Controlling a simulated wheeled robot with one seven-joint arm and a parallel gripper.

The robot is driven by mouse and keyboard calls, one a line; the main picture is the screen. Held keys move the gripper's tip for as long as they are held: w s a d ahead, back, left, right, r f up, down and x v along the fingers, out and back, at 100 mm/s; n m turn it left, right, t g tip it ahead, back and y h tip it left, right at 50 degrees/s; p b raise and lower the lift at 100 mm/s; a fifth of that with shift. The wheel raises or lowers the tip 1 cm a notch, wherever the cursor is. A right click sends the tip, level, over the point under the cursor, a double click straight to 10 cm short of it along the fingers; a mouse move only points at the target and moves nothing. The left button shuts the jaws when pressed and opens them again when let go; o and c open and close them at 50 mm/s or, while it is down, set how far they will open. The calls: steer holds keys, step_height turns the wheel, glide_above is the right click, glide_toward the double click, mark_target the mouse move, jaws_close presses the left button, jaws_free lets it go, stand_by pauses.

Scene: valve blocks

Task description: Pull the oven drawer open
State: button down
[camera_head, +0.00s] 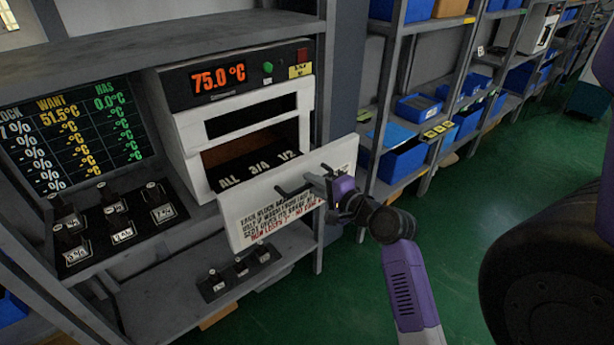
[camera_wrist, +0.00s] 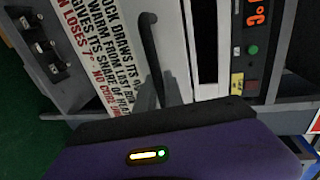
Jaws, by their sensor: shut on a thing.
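The white oven (camera_head: 187,130) stands on the grey shelf and its display reads 75.0 °C. Its drawer stands partly out, with the white, lettered drawer front (camera_head: 240,215) well forward of the oven body. My gripper (camera_head: 322,183) is at the right part of the drawer front, shut on the dark bar handle (camera_head: 290,191). The wrist view shows the handle (camera_wrist: 149,40) running to my fingers (camera_wrist: 172,92); the exact contact is partly hidden.
A board of temperatures (camera_head: 75,135) stands left of the oven. Several small labelled blocks (camera_head: 120,228) sit on a black base before it, and more blocks (camera_head: 238,268) lie on the lower shelf. Racks with blue bins (camera_head: 402,160) stand to the right. Green floor (camera_head: 470,230) is open there.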

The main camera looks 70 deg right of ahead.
steer(key=shift+s, duration=0.1)
steer(key=c, duration=1.5)
jaws_free()
steer(key=shift+o, duration=0.2)
steer(key=b+v, duration=0.1)
steer(key=v, duration=0.6)
steer(key=shift+s+a, duration=0.2)
steer(key=shift+s, duration=0.1)
